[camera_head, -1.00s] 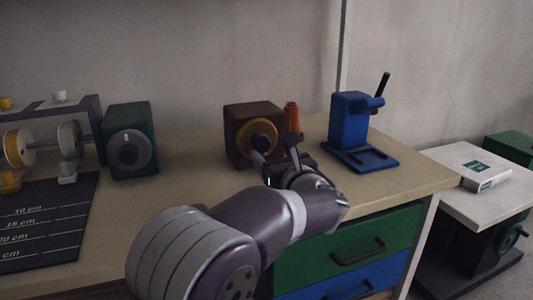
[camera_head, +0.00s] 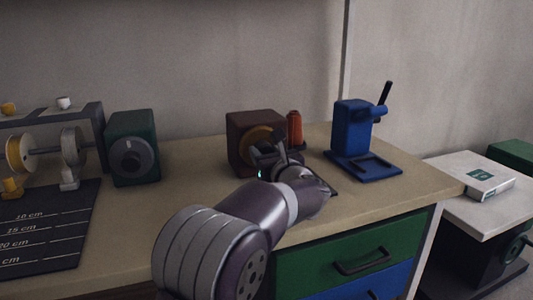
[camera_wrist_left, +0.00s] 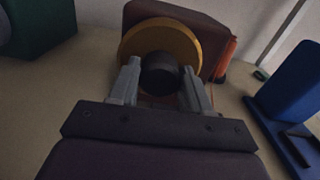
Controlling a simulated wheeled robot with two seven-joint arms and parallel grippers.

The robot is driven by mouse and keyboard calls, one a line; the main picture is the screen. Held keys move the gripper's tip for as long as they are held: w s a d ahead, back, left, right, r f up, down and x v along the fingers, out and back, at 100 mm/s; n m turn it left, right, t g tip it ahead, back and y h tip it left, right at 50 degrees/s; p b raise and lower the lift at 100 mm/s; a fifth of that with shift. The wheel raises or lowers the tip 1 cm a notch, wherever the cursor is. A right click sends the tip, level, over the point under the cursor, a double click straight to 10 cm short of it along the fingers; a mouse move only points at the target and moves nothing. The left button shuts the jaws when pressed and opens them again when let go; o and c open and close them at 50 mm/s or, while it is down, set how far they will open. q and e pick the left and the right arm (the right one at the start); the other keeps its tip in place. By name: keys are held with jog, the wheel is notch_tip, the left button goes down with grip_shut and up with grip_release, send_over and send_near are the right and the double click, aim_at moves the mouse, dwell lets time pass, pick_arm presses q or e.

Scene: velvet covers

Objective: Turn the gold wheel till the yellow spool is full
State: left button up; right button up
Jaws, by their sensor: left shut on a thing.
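The gold wheel (camera_head: 256,138) is on the front of a dark brown box (camera_head: 243,122) at the back of the bench. In the left wrist view the wheel (camera_wrist_left: 185,38) fills the top middle, with a dark round knob (camera_wrist_left: 160,73) in front of it. My left gripper (camera_wrist_left: 160,82) is shut on this knob, one finger on each side. In the head view the left gripper (camera_head: 268,155) hides the wheel's lower part. The yellow spool (camera_head: 20,153) sits on a rack at the far left; how full it is I cannot tell. My right gripper is not in view.
A grey spool (camera_head: 73,146) and a green box with a grey dial (camera_head: 132,148) stand left of the wheel. A blue press (camera_head: 352,130) stands to the right. A dark ruled mat (camera_head: 45,228) lies front left.

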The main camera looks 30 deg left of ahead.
pick_arm(q)
jog(key=m, duration=0.4)
jog(key=shift+p, duration=0.4)
jog(key=m+p, duration=0.1)
jog(key=m, duration=0.2)
jog(key=shift+r+m, duration=0.1)
jog(key=shift+m, duration=0.2)
jog(key=m+p, duration=0.2)
jog(key=m, duration=0.1)
jog(key=shift+w+d+m, duration=0.1)
jog(key=shift+m, duration=0.3)
jog(key=m+p, duration=0.3)
jog(key=shift+m, duration=0.3)
jog(key=m+p, duration=0.5)
jog(key=m, duration=0.1)
jog(key=m+p, duration=0.5)
jog(key=shift+f+m+p, duration=0.2)
jog(key=shift+m+p, duration=0.4)
jog(key=shift+m, duration=0.2)
jog(key=shift+f+m+p, duration=0.15)
jog(key=shift+m+p, duration=0.4)
jog(key=shift+m, duration=0.25)
